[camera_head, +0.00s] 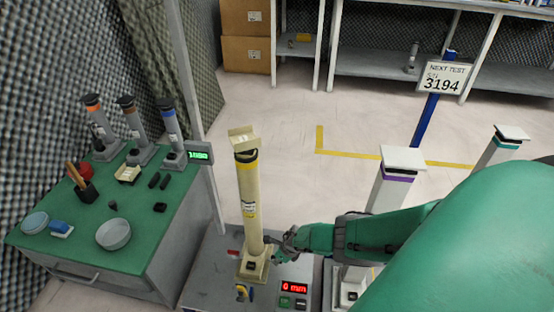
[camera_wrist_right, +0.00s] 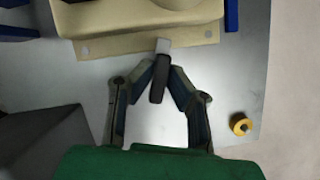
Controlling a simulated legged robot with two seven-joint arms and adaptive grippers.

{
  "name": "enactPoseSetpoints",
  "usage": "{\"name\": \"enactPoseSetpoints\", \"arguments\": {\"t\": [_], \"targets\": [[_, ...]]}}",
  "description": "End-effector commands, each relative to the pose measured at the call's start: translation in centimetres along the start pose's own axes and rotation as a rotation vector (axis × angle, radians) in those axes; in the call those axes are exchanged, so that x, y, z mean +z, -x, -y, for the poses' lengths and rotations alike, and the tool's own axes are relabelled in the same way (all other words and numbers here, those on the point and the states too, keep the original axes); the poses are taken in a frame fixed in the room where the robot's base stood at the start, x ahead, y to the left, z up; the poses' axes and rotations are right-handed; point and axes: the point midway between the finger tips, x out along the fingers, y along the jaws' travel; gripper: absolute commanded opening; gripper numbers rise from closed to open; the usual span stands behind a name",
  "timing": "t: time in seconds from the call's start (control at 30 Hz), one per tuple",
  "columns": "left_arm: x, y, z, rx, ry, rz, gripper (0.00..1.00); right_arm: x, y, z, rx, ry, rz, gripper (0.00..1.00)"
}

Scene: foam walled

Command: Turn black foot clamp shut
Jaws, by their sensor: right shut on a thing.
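The black foot clamp (camera_wrist_right: 157,82) shows in the right wrist view as a short dark lever on a pale stub, at the edge of the cream foot plate (camera_wrist_right: 110,46). In the head view the cream post (camera_head: 249,200) stands upright on the grey test bench, and the clamp is small and partly hidden by my fingers. My right gripper (camera_wrist_right: 163,72) is shut on the black foot clamp, one finger on each side of it. In the head view the right gripper (camera_head: 279,246) is at the right of the post's foot. My left gripper is not in view.
A red display (camera_head: 294,287) and buttons are just right of the foot. A yellow knob (camera_head: 242,292) is in front of it. A purple-banded post (camera_head: 392,185) stands close behind my right arm. A green table (camera_head: 147,219) with tools and bowls is at the left.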

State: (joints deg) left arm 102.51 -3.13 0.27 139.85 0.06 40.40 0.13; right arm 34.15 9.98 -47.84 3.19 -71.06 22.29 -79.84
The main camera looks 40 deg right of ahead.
Motion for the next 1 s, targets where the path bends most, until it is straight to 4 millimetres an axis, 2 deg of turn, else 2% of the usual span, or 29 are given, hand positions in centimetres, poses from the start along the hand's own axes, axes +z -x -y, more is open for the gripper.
{"name": "enactPoseSetpoints", "arguments": {"t": [0.4,1.0], "targets": [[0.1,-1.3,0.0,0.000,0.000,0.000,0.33,0.0,-0.1,0.1,0.102,0.255,0.001,0.00],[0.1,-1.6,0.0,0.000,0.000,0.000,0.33,0.0,0.0,0.2,0.131,0.330,0.000,0.00]]}}
